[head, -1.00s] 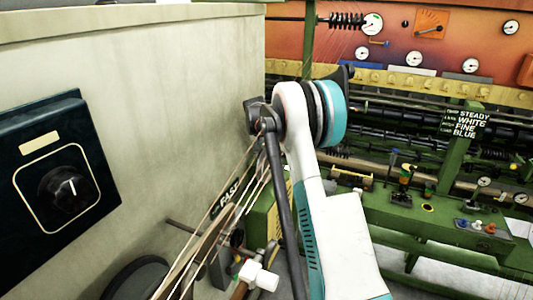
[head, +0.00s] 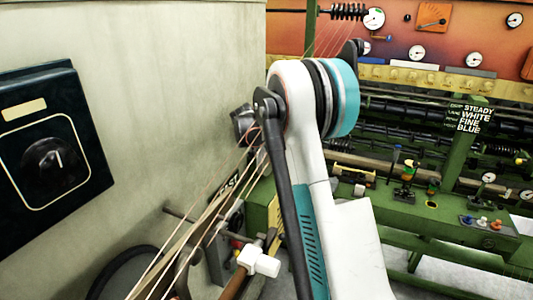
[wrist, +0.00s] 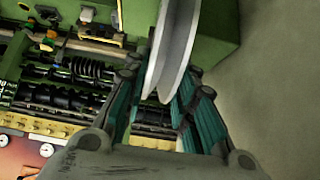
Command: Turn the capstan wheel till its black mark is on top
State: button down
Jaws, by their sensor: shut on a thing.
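In the wrist view a pale grey wheel (wrist: 173,50), seen nearly edge-on, stands between the two fingers of my gripper (wrist: 170,78). The teal-sided fingers are closed in on both sides of its rim, and I take it to be the capstan wheel. No black mark shows on the visible part of the wheel. In the head view my white arm stands in the middle, and my gripper and the gripped wheel cannot be made out there.
A pale cabinet wall (head: 170,90) with a black dial box (head: 52,160) stands close on the left. Taut strands (head: 205,225) and a white T-shaped knob (head: 258,260) lie beside my arm. A green machine frame (head: 400,205) with a lettered sign (head: 472,118) fills the right.

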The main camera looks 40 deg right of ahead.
jog(key=h+b, duration=0.1)
jog(key=b, duration=0.1)
jog(key=a+f+t+h+b, duration=0.1)
jog(key=b, duration=0.1)
jog(key=shift+s+a+f+t+h, duration=0.1)
jog(key=shift+s+a+t+h, duration=0.2)
jog(key=shift+s+h, duration=0.1)
jog(key=shift+s+a+h+b, duration=0.1)
jog(key=shift+h+b, duration=0.2)
jog(key=shift+b, duration=0.35)
jog(key=c, duration=1.3)
grip_release()
jog(key=v, duration=1.2)
jog(key=shift+s+a+f, duration=0.1)
